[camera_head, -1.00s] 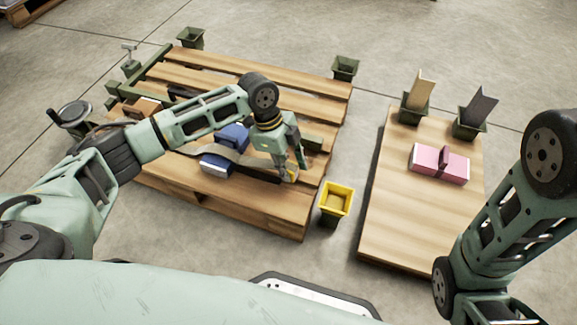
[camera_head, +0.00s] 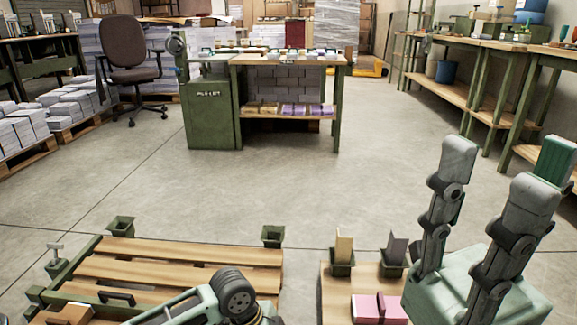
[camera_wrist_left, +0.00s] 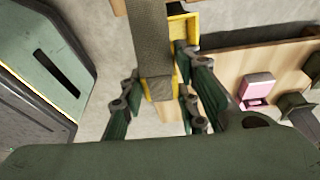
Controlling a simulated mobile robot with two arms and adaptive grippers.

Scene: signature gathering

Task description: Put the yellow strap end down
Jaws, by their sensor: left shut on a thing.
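In the left wrist view a grey-brown strap (camera_wrist_left: 148,35) runs down from the top edge to its yellow end (camera_wrist_left: 160,88). My left gripper (camera_wrist_left: 158,100) is shut on this yellow strap end, with one finger on each side. A yellow bin (camera_wrist_left: 184,28) shows just behind the strap; I cannot tell whether they touch. In the head view only part of my left arm shows at the bottom, and the left gripper is below the frame. My right gripper (camera_head: 494,175) is at the right, empty, its two fingers apart and pointing up.
A slatted wooden pallet (camera_head: 180,255) is at lower left. A wooden board (camera_head: 333,295) at lower centre carries a pink bundle (camera_head: 372,309) and two holders with upright pieces. A green workbench (camera_head: 210,115) and chair (camera_head: 126,50) stand farther back. The floor between is clear.

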